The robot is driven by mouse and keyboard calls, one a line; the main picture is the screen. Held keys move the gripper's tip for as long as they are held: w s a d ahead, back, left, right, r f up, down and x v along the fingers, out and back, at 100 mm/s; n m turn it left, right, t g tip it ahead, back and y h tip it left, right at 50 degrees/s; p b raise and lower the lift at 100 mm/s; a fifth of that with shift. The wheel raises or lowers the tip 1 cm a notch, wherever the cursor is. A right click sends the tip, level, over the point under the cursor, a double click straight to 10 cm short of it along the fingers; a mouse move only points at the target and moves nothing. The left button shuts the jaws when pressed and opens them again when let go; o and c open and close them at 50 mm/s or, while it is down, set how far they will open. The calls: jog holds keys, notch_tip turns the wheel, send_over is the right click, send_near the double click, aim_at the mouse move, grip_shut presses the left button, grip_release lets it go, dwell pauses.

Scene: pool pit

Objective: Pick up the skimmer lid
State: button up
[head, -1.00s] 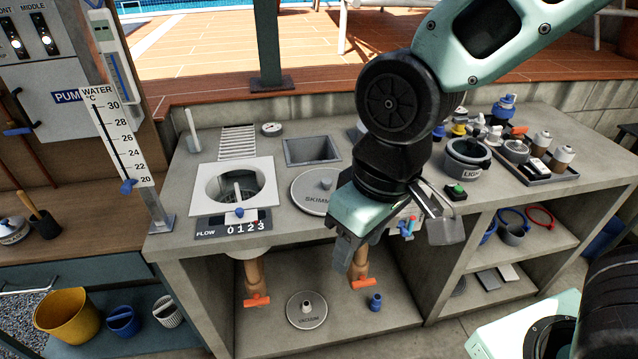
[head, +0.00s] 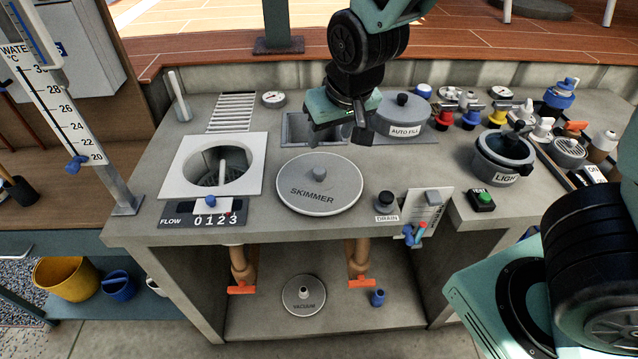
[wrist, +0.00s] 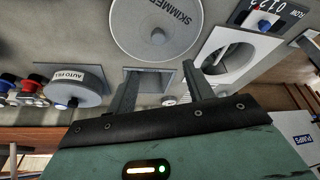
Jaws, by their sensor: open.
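The skimmer lid (head: 319,186) is a round grey disc marked SKIMMER with a small knob in its middle. It lies flat on the grey counter, right of the white square opening. In the wrist view the lid (wrist: 157,28) is at the top, with its knob showing beyond the fingertips. My gripper (head: 338,138) is above the counter, behind and slightly right of the lid, and apart from it. In the wrist view my gripper (wrist: 160,78) is open, with nothing between its two fingers.
The white square frame (head: 177,183) surrounds a round well left of the lid. A square recess (head: 296,127) is behind the lid. The AUTO FILL lid (head: 403,120) and LIGHT pot (head: 503,157) stand to the right. The DRAIN knob (head: 386,201) is close to the lid's right.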

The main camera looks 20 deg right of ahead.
jog(key=b, duration=0.2)
send_over(320, 170)
jog(key=s, duration=0.2)
notch_tip(320, 170, down, 8)
jog(key=shift+s+r, duration=0.1)
jog(key=shift+r, duration=0.1)
jog(key=shift+s+p+x, duration=0.15)
jog(key=shift+p+x, duration=0.05)
jog(key=shift+x, duration=1.15)
jog(key=shift+s+p+x, duration=0.1)
jog(key=shift+p+x, duration=0.05)
jog(key=shift+x, duration=1.2)
jog(key=shift+d, duration=0.1)
grip_shut()
